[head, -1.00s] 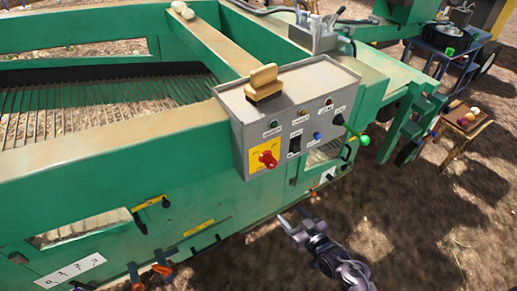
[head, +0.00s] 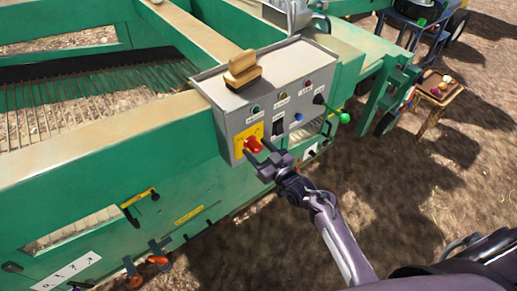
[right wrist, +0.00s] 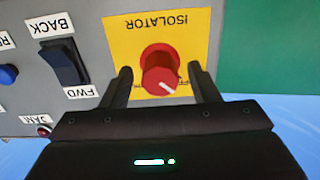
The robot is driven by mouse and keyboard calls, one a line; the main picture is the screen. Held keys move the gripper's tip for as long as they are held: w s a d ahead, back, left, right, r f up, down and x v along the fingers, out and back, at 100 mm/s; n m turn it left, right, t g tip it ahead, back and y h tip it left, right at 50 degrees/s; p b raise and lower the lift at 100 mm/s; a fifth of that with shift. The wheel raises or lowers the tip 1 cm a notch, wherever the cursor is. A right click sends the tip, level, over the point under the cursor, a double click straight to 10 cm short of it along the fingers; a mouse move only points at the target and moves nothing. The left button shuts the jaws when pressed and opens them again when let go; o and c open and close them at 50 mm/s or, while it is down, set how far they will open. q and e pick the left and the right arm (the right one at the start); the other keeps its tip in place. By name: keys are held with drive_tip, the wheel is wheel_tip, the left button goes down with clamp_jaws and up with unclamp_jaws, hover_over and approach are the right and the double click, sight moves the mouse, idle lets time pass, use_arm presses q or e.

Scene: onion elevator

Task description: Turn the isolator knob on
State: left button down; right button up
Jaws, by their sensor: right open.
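The red isolator knob (head: 254,145) sits on a yellow plate (head: 241,143) on the grey control box's front. In the right wrist view the red knob (right wrist: 161,74) has a white pointer mark aimed at the lower right of the picture. The yellow plate (right wrist: 120,50) reads ISOLATOR upside down there. My right gripper (head: 259,151) is open at the knob. In the right wrist view its two fingers (right wrist: 158,88) stand one on each side of the knob, with a gap on both sides. My left gripper is not in view.
Beside the knob are a black BACK/FWD rocker switch (right wrist: 64,52) and a blue button (right wrist: 7,75). A lever with a green ball (head: 344,117) sticks out to the right. A wooden-backed brush (head: 242,70) lies on the box top. Green machine panels surround the box.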

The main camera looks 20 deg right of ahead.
drive_tip(key=c, duration=1)
drive_tip(key=shift+o, duration=0.2)
drive_tip(key=shift+m, duration=0.3)
drive_tip(key=m+p, duration=0.1)
drive_tip(key=m, duration=0.2)
drive_tip(key=shift+r, duration=0.1)
drive_tip(key=m+p, duration=0.2)
drive_tip(key=m, duration=0.3)
drive_tip(key=shift+m, duration=0.4)
drive_tip(key=m+p, duration=0.1)
drive_tip(key=m, duration=0.3)
drive_tip(key=shift+m+p, duration=0.8)
drive_tip(key=shift+m, duration=1.4)
